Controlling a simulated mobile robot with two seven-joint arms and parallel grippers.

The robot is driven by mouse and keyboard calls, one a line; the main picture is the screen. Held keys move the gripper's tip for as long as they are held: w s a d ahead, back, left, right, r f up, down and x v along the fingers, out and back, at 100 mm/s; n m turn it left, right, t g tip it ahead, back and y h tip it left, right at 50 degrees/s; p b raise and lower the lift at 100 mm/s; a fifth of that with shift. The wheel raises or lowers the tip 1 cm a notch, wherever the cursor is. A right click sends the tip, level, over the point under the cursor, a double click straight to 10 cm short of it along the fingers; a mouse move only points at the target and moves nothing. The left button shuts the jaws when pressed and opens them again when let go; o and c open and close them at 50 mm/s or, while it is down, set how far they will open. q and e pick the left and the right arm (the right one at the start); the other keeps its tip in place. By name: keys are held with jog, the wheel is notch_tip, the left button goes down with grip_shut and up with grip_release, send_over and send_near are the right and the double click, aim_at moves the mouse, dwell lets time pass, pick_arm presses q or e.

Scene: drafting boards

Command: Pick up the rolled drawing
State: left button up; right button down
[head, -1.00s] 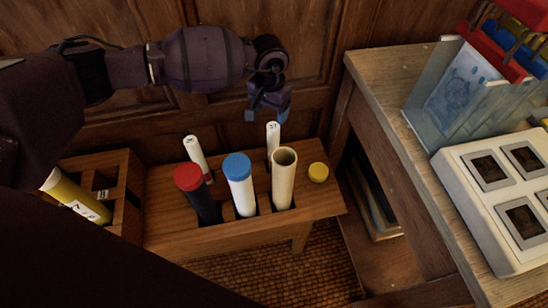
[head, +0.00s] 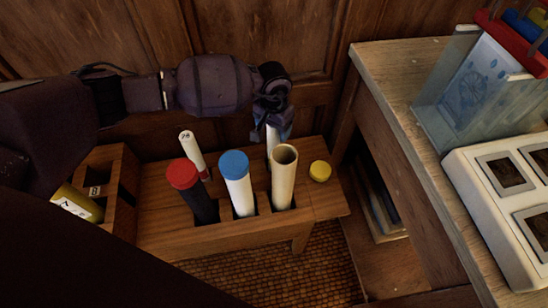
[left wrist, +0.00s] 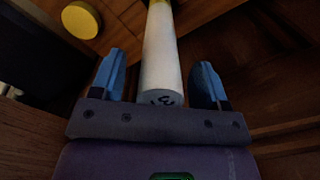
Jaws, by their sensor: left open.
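A white rolled drawing (head: 272,148) stands upright at the back of the wooden rack (head: 170,238), behind an open cream tube (head: 284,180). My left gripper (head: 272,133) is over its top, which it hides in the head view. In the left wrist view the roll (left wrist: 161,50) runs between the two blue fingers, which are open with a gap on each side. Its near end bears a dark number that I cannot read surely. A second white roll (head: 191,152) with a number on its end leans in the rack to the left. My right gripper is not in view.
A red-capped dark tube (head: 183,176) and a blue-capped white tube (head: 237,182) stand in front. A yellow cap (head: 320,171) lies on the rack's right end. A wooden table (head: 395,90) stands at right, and wood panelling is close behind.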

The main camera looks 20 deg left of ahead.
pick_arm(q)
jog(key=c, duration=1.2)
